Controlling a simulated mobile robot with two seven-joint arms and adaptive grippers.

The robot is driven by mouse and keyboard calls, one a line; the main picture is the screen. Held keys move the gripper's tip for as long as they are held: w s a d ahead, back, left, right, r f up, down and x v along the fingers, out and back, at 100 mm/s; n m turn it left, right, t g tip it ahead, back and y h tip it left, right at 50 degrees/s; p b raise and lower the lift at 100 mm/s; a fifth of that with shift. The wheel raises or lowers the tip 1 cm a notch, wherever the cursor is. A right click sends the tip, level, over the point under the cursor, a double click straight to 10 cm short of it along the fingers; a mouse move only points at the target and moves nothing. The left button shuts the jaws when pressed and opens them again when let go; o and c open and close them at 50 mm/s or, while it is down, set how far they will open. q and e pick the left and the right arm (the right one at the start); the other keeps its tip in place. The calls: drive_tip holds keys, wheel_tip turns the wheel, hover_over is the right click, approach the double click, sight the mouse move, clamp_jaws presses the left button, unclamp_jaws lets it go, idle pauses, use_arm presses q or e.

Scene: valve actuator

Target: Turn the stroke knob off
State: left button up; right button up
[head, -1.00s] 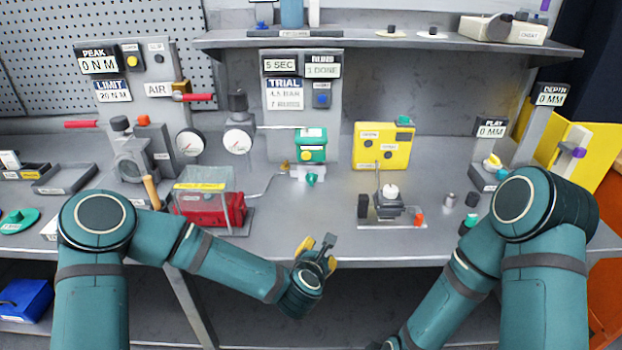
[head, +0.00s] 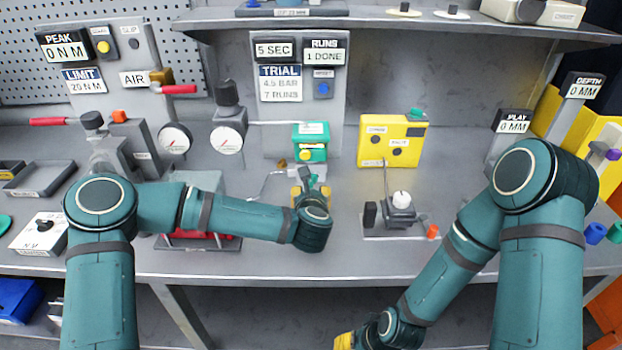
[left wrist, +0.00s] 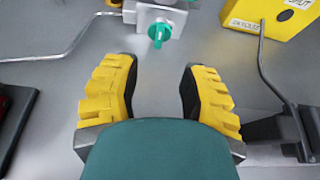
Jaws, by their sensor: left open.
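A small teal knob (left wrist: 159,34) sits on the front of a grey fitting (left wrist: 158,16) at the top of the left wrist view. I read no label on it, so I cannot confirm it is the stroke knob. In the head view my left gripper (head: 311,184) largely covers it, below the green box (head: 311,142). My left gripper's yellow fingers (left wrist: 160,78) are open and empty, apart from the knob, which lies ahead of the gap between them. My right gripper (head: 345,341) shows only partly at the bottom edge of the head view.
A yellow box (head: 392,140) stands to the right, with a small fixture (head: 401,212) in front of it. A bent metal rod (left wrist: 60,50) lies left of the knob. A shelf (head: 400,23) runs above.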

sight(311, 181)
use_arm(q)
drive_tip(key=b+x, duration=0.1)
drive_tip(key=x, duration=1)
drive_tip(key=shift+w+f, duration=0.15)
drive_tip(key=shift+w, duration=0.05)
clamp_jaws()
